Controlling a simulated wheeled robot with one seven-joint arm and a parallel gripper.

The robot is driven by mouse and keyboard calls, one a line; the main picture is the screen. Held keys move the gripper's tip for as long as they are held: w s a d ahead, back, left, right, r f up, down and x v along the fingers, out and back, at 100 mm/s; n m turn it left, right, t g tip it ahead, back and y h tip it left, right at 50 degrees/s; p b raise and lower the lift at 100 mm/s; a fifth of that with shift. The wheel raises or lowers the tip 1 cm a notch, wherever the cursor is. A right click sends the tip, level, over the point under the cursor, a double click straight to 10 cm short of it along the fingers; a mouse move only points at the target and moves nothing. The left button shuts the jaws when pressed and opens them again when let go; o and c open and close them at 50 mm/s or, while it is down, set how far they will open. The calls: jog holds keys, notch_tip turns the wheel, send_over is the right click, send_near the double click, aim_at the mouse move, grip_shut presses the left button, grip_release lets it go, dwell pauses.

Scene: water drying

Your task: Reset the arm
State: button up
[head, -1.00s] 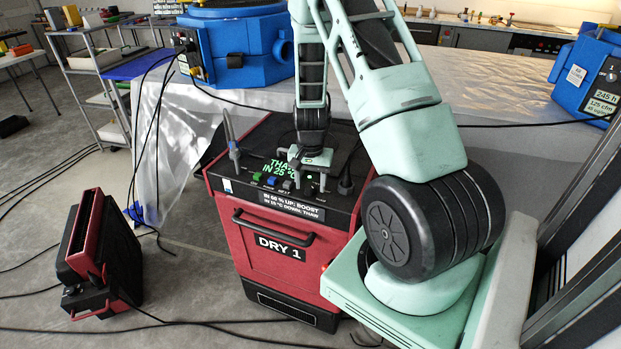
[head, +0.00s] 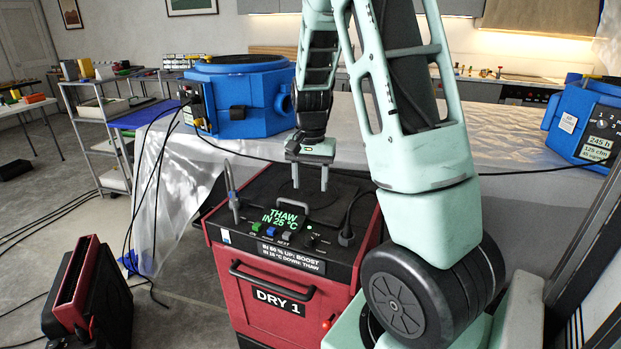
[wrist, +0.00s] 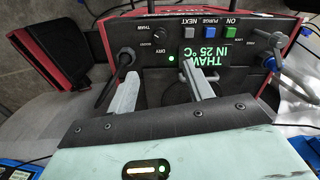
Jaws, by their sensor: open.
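My gripper (head: 310,178) is open and empty. It hangs fingers-down above the top of the red and black dryer labelled DRY 1 (head: 268,270), apart from its panel. In the wrist view my gripper's two fingers (wrist: 160,88) stand spread over the panel. The dryer's screen (head: 282,217) reads THAW IN 25 °C, and it shows upside down in the wrist view (wrist: 205,62). Coloured buttons lie below the screen. A small switch marked THAW and DRY (wrist: 157,60) has a green light beside it. My arm rises from the right and bends over the dryer.
A second red and black unit (head: 88,300) stands on the floor at left. A blue machine (head: 238,98) sits on the sheet-covered counter behind, another blue machine (head: 590,120) at right. Black cables cross the floor and hang near the dryer.

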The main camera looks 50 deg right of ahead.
jog(key=shift+r, duration=0.3)
dwell(0.5)
jog(key=a+r+n+y, duration=0.15)
jog(key=a+n, duration=0.65)
jog(key=a, duration=1.5)
jog(key=s+a+r+n, duration=0.1)
jog(key=s+a+n, duration=1.1)
jog(key=s+a, duration=0.5)
jog(key=shift+a+n+h, duration=0.4)
jog(key=shift+a+h, duration=0.05)
